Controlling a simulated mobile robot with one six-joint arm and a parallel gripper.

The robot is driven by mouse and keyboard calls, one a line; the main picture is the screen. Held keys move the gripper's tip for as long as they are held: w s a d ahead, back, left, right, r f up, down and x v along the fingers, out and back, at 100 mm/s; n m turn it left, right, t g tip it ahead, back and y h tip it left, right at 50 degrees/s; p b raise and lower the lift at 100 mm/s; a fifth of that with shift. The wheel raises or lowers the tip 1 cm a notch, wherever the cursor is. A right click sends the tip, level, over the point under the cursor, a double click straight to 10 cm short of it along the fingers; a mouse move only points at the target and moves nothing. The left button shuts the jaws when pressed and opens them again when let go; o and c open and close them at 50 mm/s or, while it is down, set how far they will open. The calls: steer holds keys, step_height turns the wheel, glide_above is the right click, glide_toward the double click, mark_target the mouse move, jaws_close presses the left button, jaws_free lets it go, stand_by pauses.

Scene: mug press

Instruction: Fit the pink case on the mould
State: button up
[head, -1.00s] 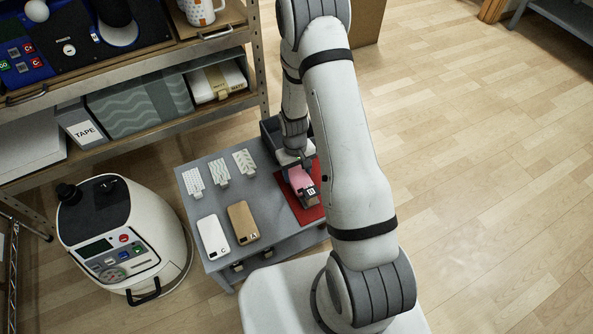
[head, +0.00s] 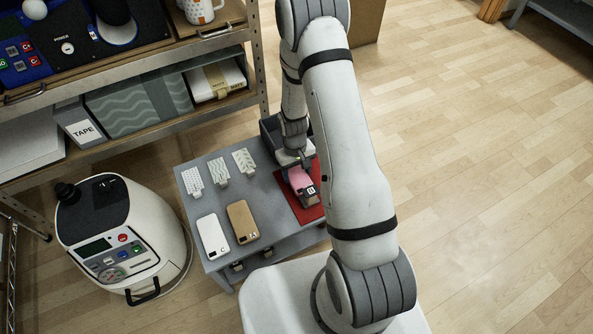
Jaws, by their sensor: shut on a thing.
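The pink case (head: 299,178) is over the red mat (head: 308,213) at the right side of the grey table. My gripper (head: 298,168) is shut on the pink case from above. A dark block marked B (head: 309,191) shows at the near end of the case; it may be part of the mould. I cannot tell whether the case sits on the mould or just above it. My arm hides part of the mat and the table's right edge.
A white case C (head: 213,236) and a tan case A (head: 243,222) lie on the grey table (head: 224,204). Several patterned sheets (head: 218,172) lie behind them. A white rounded machine (head: 125,235) stands left, and a shelf (head: 150,125) stands behind.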

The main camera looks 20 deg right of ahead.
mark_target(295, 171)
steer(key=shift+f, duration=0.25)
steer(key=o, duration=0.7)
steer(key=shift+w+a+r+p, duration=0.1)
steer(key=shift+w+r+p, duration=0.1)
steer(key=shift+r+p, duration=1.35)
steer(key=shift+w+d+r+p, duration=0.15)
steer(key=shift+r+p, duration=0.75)
steer(key=shift+r, duration=1.2)
steer(key=shift+w+a+r+p, duration=0.15)
steer(key=shift+w+r+p, duration=0.1)
steer(key=shift+r+p, duration=1.3)
steer(key=shift+r+b, duration=0.25)
steer(key=shift+b, duration=0.1)
